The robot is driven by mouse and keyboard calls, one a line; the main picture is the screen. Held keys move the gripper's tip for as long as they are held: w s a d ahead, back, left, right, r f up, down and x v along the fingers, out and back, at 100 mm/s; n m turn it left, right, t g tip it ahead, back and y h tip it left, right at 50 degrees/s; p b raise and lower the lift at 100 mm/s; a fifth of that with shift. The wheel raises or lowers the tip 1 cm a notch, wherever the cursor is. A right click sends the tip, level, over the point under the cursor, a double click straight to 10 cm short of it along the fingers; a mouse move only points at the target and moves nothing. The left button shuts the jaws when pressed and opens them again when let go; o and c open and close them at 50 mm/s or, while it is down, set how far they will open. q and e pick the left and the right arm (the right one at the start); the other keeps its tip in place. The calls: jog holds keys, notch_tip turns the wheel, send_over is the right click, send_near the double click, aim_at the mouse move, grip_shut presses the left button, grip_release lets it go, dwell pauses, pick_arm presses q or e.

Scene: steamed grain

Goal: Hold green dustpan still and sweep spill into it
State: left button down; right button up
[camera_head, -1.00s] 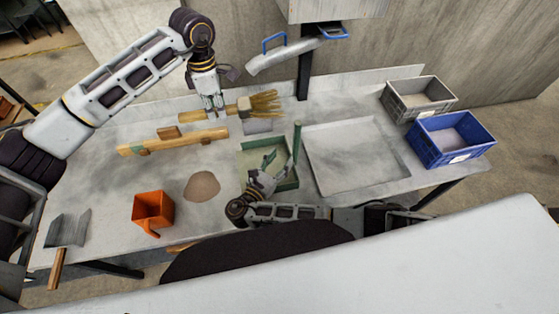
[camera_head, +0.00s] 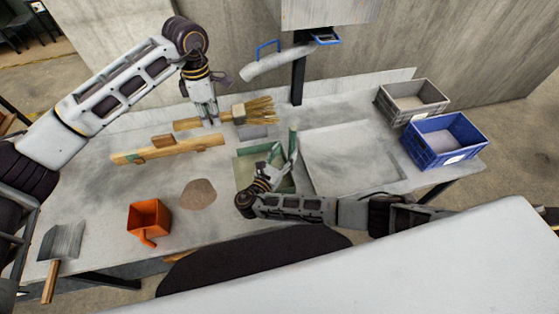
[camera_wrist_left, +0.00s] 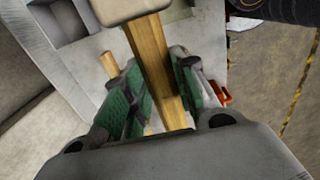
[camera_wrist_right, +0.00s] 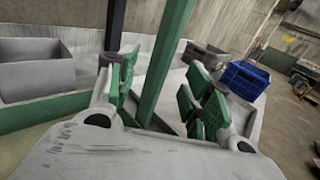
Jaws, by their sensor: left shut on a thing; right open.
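A brush (camera_head: 254,109) with straw bristles and a wooden handle lies at the back of the table. My left gripper (camera_head: 207,121) is shut on its handle; the left wrist view shows the wooden handle (camera_wrist_left: 150,60) between the green pads. The green dustpan (camera_head: 246,178) sits mid-table with its green handle (camera_head: 294,138) standing up. My right gripper (camera_head: 275,165) is open over the pan, beside the handle. In the right wrist view the handle (camera_wrist_right: 167,65) stands between the open fingers. The spill, a brown grain mound (camera_head: 198,194), lies left of the dustpan.
A wooden bar (camera_head: 180,147) lies left of the brush. A shallow metal tray (camera_head: 350,160), a grey crate (camera_head: 412,101) and a blue crate (camera_head: 445,140) are on the right.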

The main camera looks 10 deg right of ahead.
aim_at(290, 146)
jog(key=shift+x, duration=3)
grip_shut()
